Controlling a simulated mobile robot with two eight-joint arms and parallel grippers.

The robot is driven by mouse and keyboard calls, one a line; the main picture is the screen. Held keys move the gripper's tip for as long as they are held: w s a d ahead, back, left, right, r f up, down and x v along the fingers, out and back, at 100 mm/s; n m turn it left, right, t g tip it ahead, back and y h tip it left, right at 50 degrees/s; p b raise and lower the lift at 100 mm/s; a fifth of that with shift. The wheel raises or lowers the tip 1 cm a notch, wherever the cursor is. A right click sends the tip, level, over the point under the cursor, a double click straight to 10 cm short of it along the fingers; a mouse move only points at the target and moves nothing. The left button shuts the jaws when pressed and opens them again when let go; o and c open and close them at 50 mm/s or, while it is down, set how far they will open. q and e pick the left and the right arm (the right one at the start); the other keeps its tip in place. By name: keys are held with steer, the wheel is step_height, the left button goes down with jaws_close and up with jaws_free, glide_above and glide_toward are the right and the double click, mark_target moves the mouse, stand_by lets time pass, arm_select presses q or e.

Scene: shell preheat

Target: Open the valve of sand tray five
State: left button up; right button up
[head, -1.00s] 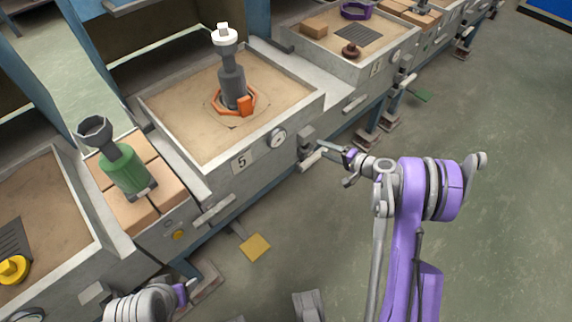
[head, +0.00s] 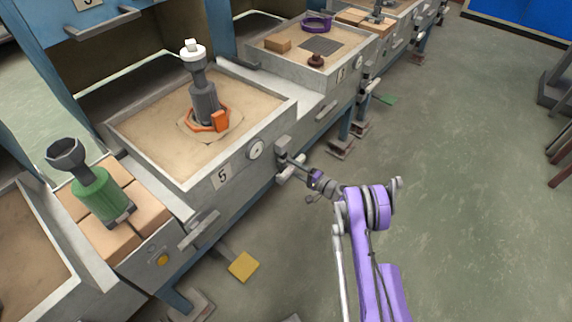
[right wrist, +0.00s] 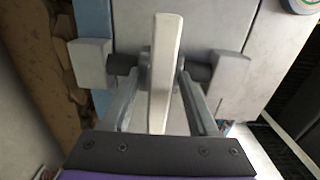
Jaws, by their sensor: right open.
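Sand tray five (head: 192,178) is a grey tray of sand with a "5" plate (head: 222,176) and a round gauge (head: 256,150) on its front. Its valve (head: 282,147) sits on the front, right of the gauge. In the right wrist view the valve's pale lever (right wrist: 164,65) stands lengthwise between my fingers, with a dark pivot rod and grey blocks on either side. My right gripper (head: 299,165) is open at the valve; in the wrist view its two fingers (right wrist: 156,85) straddle the lever, with gaps showing. My left gripper is out of the head view.
A grey torch-like stand (head: 204,100) with an orange ring base stands in the tray. A green burner (head: 98,192) stands on bricks at left. A yellow pedal (head: 243,266) is low by the floor. Another sand tray (head: 340,75) adjoins behind. Open floor lies right.

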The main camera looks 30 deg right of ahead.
steer(key=shift+x, duration=1.4)
jaws_close()
stand_by(0.4)
